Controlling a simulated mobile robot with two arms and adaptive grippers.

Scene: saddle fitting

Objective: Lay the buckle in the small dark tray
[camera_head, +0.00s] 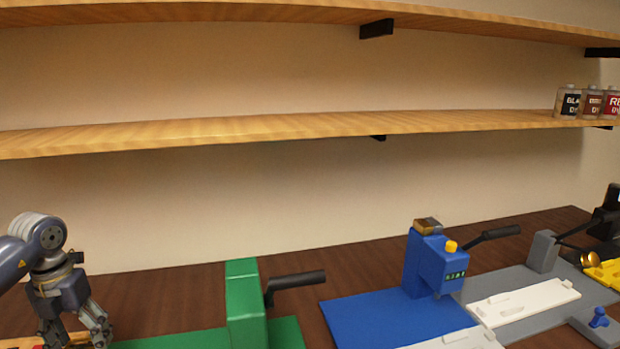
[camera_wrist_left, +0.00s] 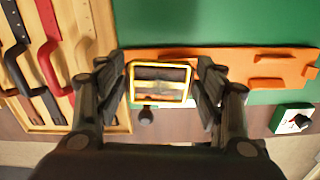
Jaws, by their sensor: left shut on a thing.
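The buckle (camera_wrist_left: 160,83) is a rectangular gold frame in the left wrist view. My left gripper (camera_wrist_left: 163,77) is shut on it, with a dark finger at each side of the frame. The buckle is held over the near edge of a green base with an orange piece. In the head view my left gripper (camera_head: 75,338) is at the bottom left corner, and the buckle cannot be made out there. I cannot make out a small dark tray in either view. My right gripper is not in view.
A wooden tray (camera_wrist_left: 118,128) with black, red and tan straps lies left in the wrist view. A green press (camera_head: 244,300), a blue press (camera_head: 430,260) and a grey fixture (camera_head: 543,252) stand along the bench. Shelves hang above; dye jars (camera_head: 591,103) stand far right.

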